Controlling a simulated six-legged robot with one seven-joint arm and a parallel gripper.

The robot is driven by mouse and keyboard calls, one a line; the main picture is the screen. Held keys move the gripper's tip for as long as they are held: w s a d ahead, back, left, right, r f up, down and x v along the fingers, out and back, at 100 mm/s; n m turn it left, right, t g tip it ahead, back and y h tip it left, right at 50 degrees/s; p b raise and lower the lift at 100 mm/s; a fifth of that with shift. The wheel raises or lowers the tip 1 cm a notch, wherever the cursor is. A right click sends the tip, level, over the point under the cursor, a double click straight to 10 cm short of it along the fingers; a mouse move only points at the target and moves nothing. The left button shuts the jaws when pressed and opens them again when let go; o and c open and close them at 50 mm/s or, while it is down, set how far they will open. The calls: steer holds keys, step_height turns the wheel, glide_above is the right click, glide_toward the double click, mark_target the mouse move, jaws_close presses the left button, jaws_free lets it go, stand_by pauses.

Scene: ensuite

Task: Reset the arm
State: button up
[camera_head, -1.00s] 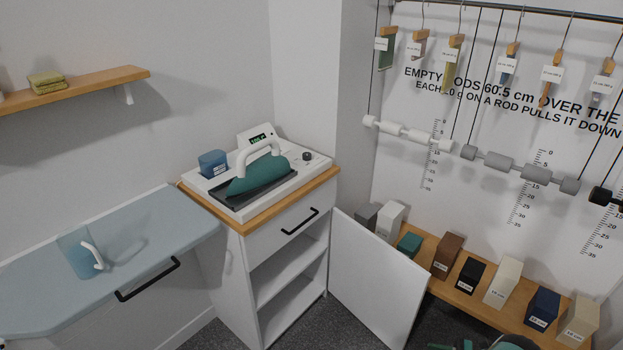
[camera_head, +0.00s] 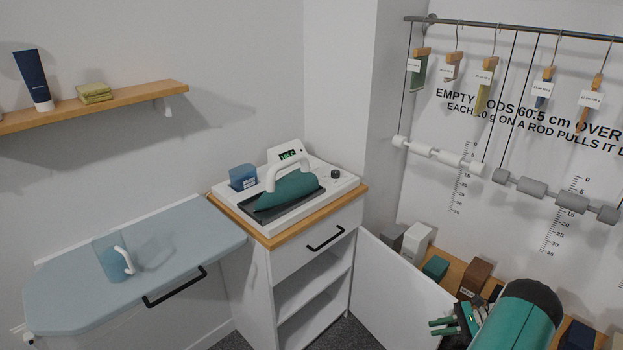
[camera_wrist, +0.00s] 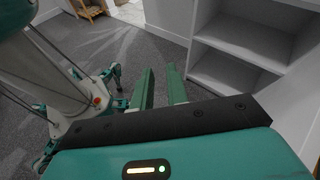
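The cabinet with open shelves carries a teal iron (camera_head: 290,190). A fold-down board (camera_head: 190,252) holds a clear jug (camera_head: 113,262). Blocks stand on the bench (camera_head: 454,272); rods hang above.

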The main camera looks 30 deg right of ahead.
steer(key=w+a+r+n+g+h, duration=0.1)
steer(key=w+a+r+n+g, duration=0.3)
steer(key=r, duration=0.4)
steer(key=w+a+r+n+g+h, duration=0.1)
steer(key=w+a+r+n, duration=0.1)
steer(key=w+a+r, duration=0.4)
steer(key=w+a+r+n+g+h, duration=0.1)
steer(key=w+a+r+n+h, duration=0.1)
steer(key=a+r, duration=0.4)
steer(key=w+a+r+n+g+h, duration=0.1)
steer(key=w+a+r+n+h, duration=0.15)
steer(key=a+r, duration=0.4)
steer(key=s+a+r+n+t+h, duration=0.1)
steer(key=s+a+r+n, duration=0.3)
steer(key=a, duration=0.4)
steer(key=s+a+r+n+t+h, duration=0.2)
steer(key=s+a+r+n, duration=0.2)
steer(key=s+a, duration=0.2)
steer(key=s+a+r+n+t+h, duration=0.1)
steer(key=s+a+r+n, duration=0.3)
steer(key=a, duration=0.6)
steer(key=shift+s+r+t+h, duration=0.2)
steer(key=shift+s+t+h, duration=0.2)
steer(key=shift+s+h, duration=0.25)
steer(key=shift+w+n, duration=0.1)
steer(key=shift+n, duration=0.15)
